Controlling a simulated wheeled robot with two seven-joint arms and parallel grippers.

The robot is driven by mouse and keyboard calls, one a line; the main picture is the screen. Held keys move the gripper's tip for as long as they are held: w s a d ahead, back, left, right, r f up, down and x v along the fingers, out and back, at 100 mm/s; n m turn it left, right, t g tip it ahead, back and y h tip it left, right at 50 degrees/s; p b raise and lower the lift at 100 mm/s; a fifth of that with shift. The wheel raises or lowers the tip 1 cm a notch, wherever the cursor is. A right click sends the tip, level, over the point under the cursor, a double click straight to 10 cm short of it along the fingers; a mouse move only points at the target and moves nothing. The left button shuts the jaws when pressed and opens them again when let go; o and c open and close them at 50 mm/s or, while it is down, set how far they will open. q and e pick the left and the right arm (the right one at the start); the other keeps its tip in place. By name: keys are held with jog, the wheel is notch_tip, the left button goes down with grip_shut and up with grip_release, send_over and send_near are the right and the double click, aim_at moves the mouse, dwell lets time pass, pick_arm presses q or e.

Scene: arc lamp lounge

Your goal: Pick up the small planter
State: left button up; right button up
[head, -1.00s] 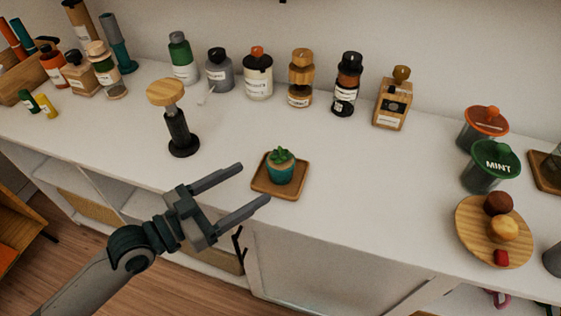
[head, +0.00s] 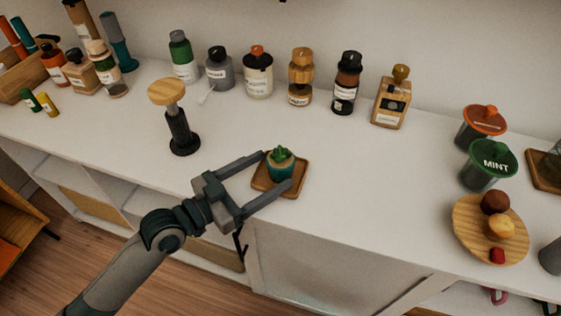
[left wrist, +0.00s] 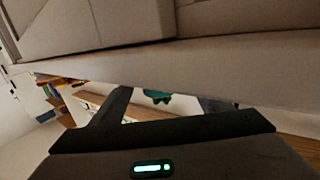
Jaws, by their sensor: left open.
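The small planter (head: 280,165) is a teal pot with a green succulent, upright on a square wooden tray (head: 292,193) near the counter's front edge. My left gripper (head: 276,170) is open, with its two fingers reaching to either side of the planter. The near finger crosses in front of the tray, and the far finger ends beside the pot's left side. In the left wrist view, the green plant (left wrist: 157,96) shows between the two fingers, and its pot is mostly hidden. My right gripper is not in view.
A dark stand with a round wooden top (head: 181,130) stands left of the tray. Several bottles line the wall. A green-lidded mint jar (head: 489,163) and a round wooden plate (head: 474,240) with food are at the right. The counter between them and the tray is clear.

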aim_at(269, 171)
pick_arm(q)
jog(key=x, duration=0.3)
jog(key=shift+d+r+p, duration=0.1)
jog(key=shift+d+p, duration=0.05)
jog(key=shift+p, duration=0.15)
jog(key=shift+w+d, duration=0.35)
jog(key=shift+d, duration=0.05)
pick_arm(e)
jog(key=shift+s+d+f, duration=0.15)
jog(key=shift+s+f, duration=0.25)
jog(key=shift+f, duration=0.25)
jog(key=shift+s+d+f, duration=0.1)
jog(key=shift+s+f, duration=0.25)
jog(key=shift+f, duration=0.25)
pick_arm(q)
jog(key=shift+c, duration=0.3)
jog(key=c, duration=1.3)
jog(key=shift+o, duration=0.2)
